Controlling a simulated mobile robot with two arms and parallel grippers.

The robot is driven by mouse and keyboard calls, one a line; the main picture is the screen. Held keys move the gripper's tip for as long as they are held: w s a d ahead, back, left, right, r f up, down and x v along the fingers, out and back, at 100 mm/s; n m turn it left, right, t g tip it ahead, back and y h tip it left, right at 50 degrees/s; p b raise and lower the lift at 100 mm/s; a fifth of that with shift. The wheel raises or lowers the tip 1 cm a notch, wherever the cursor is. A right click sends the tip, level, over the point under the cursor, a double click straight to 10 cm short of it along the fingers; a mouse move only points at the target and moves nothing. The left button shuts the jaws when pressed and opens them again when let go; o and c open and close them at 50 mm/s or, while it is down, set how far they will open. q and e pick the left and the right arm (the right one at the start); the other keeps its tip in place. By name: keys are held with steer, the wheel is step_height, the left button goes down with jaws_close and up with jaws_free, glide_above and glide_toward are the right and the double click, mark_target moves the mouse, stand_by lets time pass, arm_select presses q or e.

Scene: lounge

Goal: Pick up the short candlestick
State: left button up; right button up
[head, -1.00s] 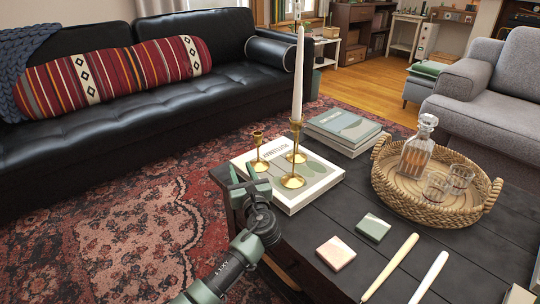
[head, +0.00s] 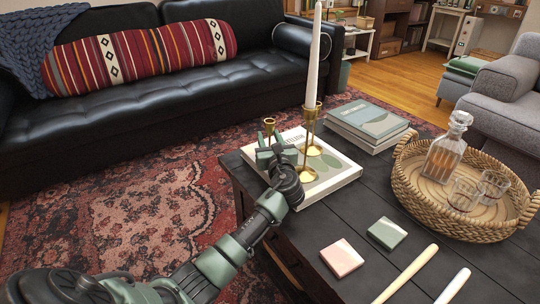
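The short brass candlestick (head: 269,127) stands upright on the white book at the left end of the dark coffee table. Its cup shows above my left gripper (head: 275,154); its lower stem and base are hidden behind the fingers. The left gripper's green fingers look spread apart, right at the candlestick's stem in the picture. I cannot tell whether they touch it. My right gripper is not in view.
Close to the right, a taller brass candlestick (head: 310,130) holds a long white candle (head: 316,60). Pink (head: 342,257) and green (head: 387,233) coasters and two loose candles lie in front.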

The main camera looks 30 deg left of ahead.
arm_select(q)
steer(key=shift+x, duration=1.05)
steer(key=shift+f, duration=0.1)
jaws_close()
stand_by(0.4)
